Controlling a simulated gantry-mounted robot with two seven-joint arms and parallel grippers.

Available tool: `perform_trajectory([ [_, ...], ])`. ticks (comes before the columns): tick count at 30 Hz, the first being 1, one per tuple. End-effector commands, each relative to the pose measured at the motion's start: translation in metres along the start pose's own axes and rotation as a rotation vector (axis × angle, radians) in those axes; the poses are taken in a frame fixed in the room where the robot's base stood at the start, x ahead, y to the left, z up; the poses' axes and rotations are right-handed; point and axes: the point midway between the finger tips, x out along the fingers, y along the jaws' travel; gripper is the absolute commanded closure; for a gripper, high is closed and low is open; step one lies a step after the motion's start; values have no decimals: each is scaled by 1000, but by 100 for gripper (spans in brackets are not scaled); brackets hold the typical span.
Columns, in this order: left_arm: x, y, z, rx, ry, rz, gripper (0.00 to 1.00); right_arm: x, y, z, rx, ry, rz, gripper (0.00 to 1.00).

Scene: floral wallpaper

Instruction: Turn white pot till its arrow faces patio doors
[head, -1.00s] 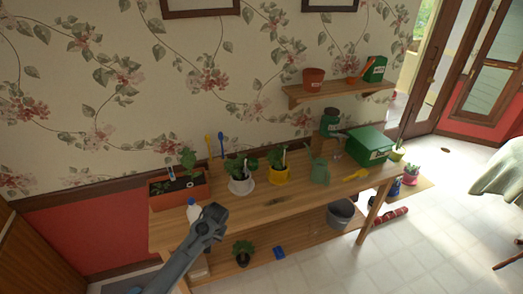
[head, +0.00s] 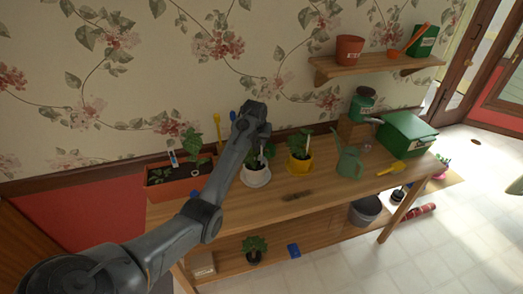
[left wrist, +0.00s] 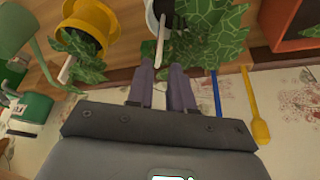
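The white pot (head: 256,178) stands on its saucer on the wooden bench, with a leafy plant and a white marker in it. No arrow can be made out on it. My left gripper (head: 263,151) is above the pot, pointing down at the plant and partly hiding it. In the left wrist view, the gripper's fingers (left wrist: 161,78) are apart, with the white marker (left wrist: 161,42) showing between them and leaves around. Part of the white pot (left wrist: 151,20) shows beyond. The patio doors (head: 468,65) are at the far right. My right gripper is not in view.
The yellow pot (head: 299,165) stands just right of the white pot. A terracotta planter (head: 180,188) is to its left. A green watering can (head: 348,164) and green box (head: 408,135) are further right. A wall shelf (head: 375,68) is above. The bench front is mostly clear.

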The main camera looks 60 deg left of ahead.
Motion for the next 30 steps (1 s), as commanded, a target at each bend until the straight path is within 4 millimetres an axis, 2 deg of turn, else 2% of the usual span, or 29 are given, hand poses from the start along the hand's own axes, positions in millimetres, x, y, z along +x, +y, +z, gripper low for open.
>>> perform_trajectory([
  [12, 62, 0, 2, 1, -5, -2, 79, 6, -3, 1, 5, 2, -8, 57],
  [18, 86, 0, 2, 1, -4, -1, 79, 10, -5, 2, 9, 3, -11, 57],
  [24, 98, 0, 2, 1, -2, -1, 79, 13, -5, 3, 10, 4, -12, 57],
  [30, 101, 0, 2, 2, -3, -2, 79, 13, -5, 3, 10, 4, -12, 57],
])
